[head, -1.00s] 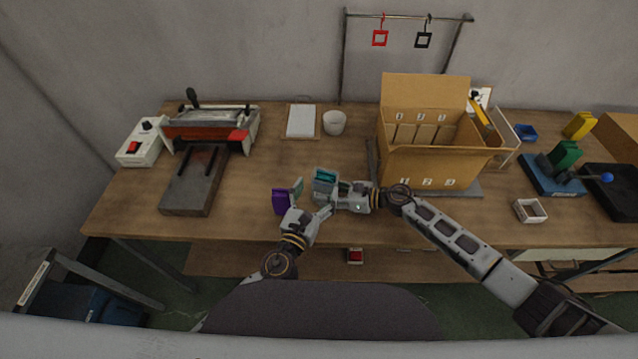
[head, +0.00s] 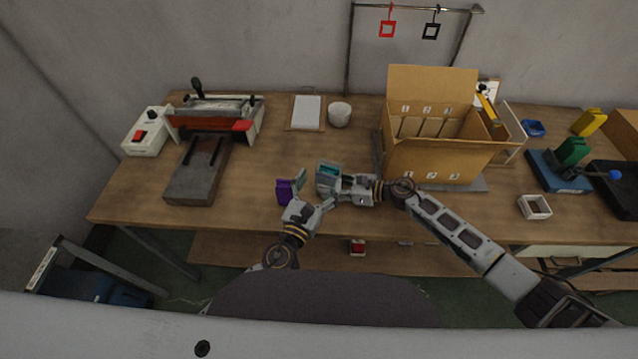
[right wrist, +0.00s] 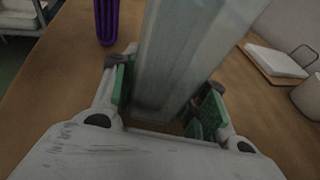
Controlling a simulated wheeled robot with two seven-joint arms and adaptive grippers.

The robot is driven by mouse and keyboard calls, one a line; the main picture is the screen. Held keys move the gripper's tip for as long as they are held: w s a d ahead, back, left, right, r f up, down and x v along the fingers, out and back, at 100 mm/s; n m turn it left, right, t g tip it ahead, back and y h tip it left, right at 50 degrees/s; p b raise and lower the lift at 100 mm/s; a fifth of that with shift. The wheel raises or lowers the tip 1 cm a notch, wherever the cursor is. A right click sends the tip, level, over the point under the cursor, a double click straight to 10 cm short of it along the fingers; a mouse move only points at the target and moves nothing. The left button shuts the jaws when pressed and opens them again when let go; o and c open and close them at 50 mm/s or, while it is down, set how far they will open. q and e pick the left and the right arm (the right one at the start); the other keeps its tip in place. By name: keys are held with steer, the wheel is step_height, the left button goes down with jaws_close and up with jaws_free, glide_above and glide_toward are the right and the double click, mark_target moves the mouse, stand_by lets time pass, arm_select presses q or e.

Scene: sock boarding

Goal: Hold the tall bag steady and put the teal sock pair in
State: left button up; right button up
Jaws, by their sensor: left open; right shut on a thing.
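A tall, clear, pale bag (head: 328,187) stands upright near the table's front middle, with teal showing at its open top (head: 329,170). My right gripper (head: 342,187) is shut on the bag from the right. In the right wrist view the bag (right wrist: 185,60) rises between the green-padded fingers (right wrist: 165,100). My left gripper (head: 312,204) is open, low and just left of the bag, beside a purple item (head: 285,192). The purple item also shows in the right wrist view (right wrist: 106,18). A pale greenish piece (head: 301,181) lies between purple item and bag; I cannot tell what it is.
An open cardboard box (head: 432,160) with dividers stands to the right. A press-like machine (head: 215,118) is at the left. A white cup (head: 339,114) and a white pad (head: 306,112) are behind the bag. A small white tray (head: 535,207) lies at the right.

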steer(key=o, duration=0.9)
steer(key=shift+f, duration=0.1)
steer(key=shift+c, duration=0.2)
steer(key=shift+v, duration=6.05)
steer(key=shift+s, duration=0.1)
